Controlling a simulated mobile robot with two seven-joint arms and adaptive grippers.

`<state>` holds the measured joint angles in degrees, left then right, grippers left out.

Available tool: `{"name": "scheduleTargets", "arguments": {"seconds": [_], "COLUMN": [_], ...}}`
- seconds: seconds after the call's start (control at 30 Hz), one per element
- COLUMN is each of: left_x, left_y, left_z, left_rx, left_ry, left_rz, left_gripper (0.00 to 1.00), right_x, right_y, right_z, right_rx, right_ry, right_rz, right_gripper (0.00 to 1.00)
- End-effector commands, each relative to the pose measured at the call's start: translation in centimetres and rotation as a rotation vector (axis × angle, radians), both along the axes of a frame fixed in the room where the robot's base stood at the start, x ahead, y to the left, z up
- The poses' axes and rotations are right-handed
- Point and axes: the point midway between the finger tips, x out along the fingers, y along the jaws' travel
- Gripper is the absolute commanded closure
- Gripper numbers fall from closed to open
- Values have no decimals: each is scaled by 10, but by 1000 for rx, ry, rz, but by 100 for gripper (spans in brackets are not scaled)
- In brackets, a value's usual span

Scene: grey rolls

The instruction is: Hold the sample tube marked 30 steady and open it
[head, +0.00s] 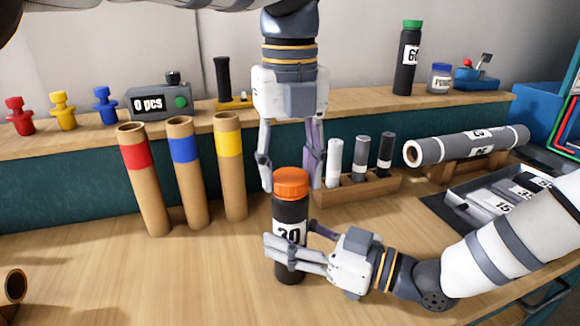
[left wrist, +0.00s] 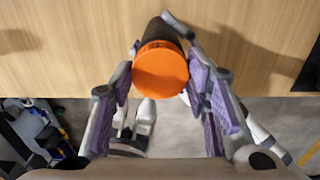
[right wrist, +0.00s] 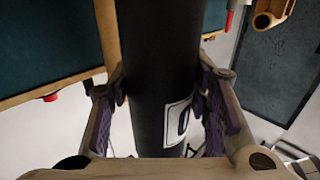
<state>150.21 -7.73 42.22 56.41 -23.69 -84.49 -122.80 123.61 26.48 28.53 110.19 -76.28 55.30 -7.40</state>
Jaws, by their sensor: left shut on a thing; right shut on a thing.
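The sample tube (head: 289,256) marked 30 is dark with an orange cap (head: 291,184) and stands upright on the table. My right gripper (head: 288,250) is shut around the tube's body, at the height of its label; the right wrist view shows the dark body (right wrist: 158,70) between the two finger pads. My left gripper (head: 291,175) points straight down over the tube and is shut on the cap. In the left wrist view the cap (left wrist: 160,72) sits between the purple pads.
Behind stand cardboard tubes with red (head: 137,155), blue (head: 184,150) and yellow (head: 229,144) bands. A wooden rack (head: 357,188) with small tubes is close behind right. A grey roll (head: 465,145) lies on a stand farther right.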

Motion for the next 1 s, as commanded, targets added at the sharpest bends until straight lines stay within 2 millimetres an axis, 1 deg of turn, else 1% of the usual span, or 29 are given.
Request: {"name": "scheduleTargets", "arguments": {"seconds": [0.07, 0.13, 0.17, 0.23, 0.27, 0.3, 0.37, 0.4, 0.47, 0.5, 0.57, 0.6, 0.67, 0.7, 0.77, 0.8, 0.87, 0.9, 1.0], "left_x": [0, 0, 0, 0, 0, 0, 0, 0, 0, 0, 0, 0, 0, 0, 0, 0, 0, 0, 0], "left_y": [0, 0, 0, 0, 0, 1, 0, 0, 0, 0, 0, 0, 0, 0, 0, 0, 0, 0, 0], "left_z": [0, 0, 0, 0, 0, 0, 1, 1, 1, 1, 1, 1, 1, 2, 2, 2, 2, 2, 2], "left_rx": [1, 2, 2, 3, 4, 4, 3, 3, 1, 1, 0, 0, -2, -2, -2, -3, -2, 2, 1], "left_ry": [0, 0, 0, -3, -4, -3, -4, -4, -4, -5, -4, -4, -5, -4, -4, -3, -4, 1, -1], "left_rz": [14, 98, 166, 395, 514, 685, 941, 1112, 1368, 1538, 1794, 1964, 2219, 2388, 2643, 2811, 3053, -3083, -2787], "left_gripper": [91, 91, 91, 91, 91, 91, 91, 91, 91, 91, 91, 91, 91, 91, 91, 91, 91, 91, 91], "right_x": [0, 0, 0, 0, 0, 0, 0, 0, 0, 0, 0, 0, 0, 0, 0, 0, 0, 0, 0], "right_y": [0, 0, 0, 0, 0, 0, 0, 0, 0, 0, 0, 0, 0, 0, 0, 0, 0, 0, 0], "right_z": [1, 1, 1, 1, 1, 1, 1, 1, 1, 1, 1, 1, 1, 1, 1, 1, 1, 1, 1], "right_rx": [1, 1, 1, 1, 1, 1, 2, 2, 2, 2, 2, 2, 1, 2, 1, 1, 1, 1, 1], "right_ry": [0, 0, 0, 0, 0, 0, -1, -1, -1, -1, -1, -1, -2, -1, -2, -2, -2, -2, -2], "right_rz": [0, 0, 0, 0, 0, 0, 0, 0, 0, 0, 0, 0, 0, 0, 0, 0, 0, 0, 0], "right_gripper": [100, 100, 100, 100, 100, 100, 100, 100, 100, 100, 100, 100, 100, 100, 100, 100, 100, 100, 100]}}
